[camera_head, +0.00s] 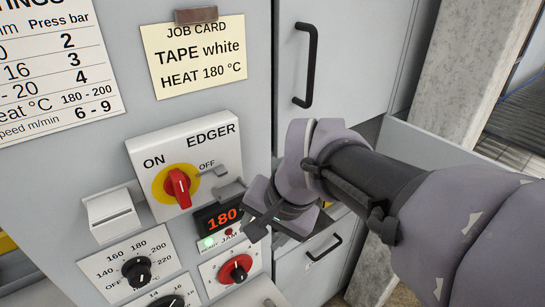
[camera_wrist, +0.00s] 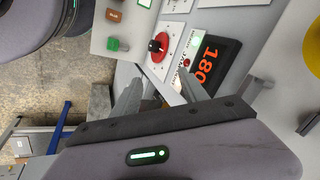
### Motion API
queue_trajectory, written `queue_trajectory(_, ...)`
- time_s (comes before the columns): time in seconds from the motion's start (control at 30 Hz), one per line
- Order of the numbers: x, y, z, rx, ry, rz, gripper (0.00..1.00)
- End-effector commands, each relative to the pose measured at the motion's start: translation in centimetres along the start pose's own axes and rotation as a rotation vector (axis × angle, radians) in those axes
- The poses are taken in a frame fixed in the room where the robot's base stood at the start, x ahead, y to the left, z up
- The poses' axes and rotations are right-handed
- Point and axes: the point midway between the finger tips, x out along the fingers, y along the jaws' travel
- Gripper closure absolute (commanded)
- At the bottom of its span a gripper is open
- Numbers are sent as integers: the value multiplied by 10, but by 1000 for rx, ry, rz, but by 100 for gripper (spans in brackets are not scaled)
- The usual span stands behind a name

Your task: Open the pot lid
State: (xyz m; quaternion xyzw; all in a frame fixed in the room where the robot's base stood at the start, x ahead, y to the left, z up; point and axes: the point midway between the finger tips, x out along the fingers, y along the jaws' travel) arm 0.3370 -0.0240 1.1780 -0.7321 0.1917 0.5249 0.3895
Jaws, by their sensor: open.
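I cannot make out a pot or a lid in either view. My gripper (camera_head: 262,218) is in front of the control panel, just right of the orange 180 display (camera_head: 222,217). My arm and gripper hide part of the panel's right side.
The panel carries a red EDGER switch (camera_head: 178,187), a small white box (camera_head: 111,214), and black knobs (camera_head: 137,270). A job card (camera_head: 197,58) hangs above. Dark handles (camera_head: 306,65) stick out from the cabinet. The wrist view shows a green button (camera_wrist: 117,44).

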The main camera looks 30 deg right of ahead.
Motion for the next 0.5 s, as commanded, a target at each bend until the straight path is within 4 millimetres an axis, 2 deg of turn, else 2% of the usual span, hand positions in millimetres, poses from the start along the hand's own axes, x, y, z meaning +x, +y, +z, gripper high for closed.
queue_trajectory(0.17, 6, 4, -51, 218, -34, 41, 48)
queue_trajectory(0.33, 21, 26, -113, 492, -71, 81, 48)
queue_trajectory(0.43, 37, 58, -161, 724, -102, 109, 48)
queue_trajectory(0.5, 54, 94, -194, 914, -127, 127, 48)
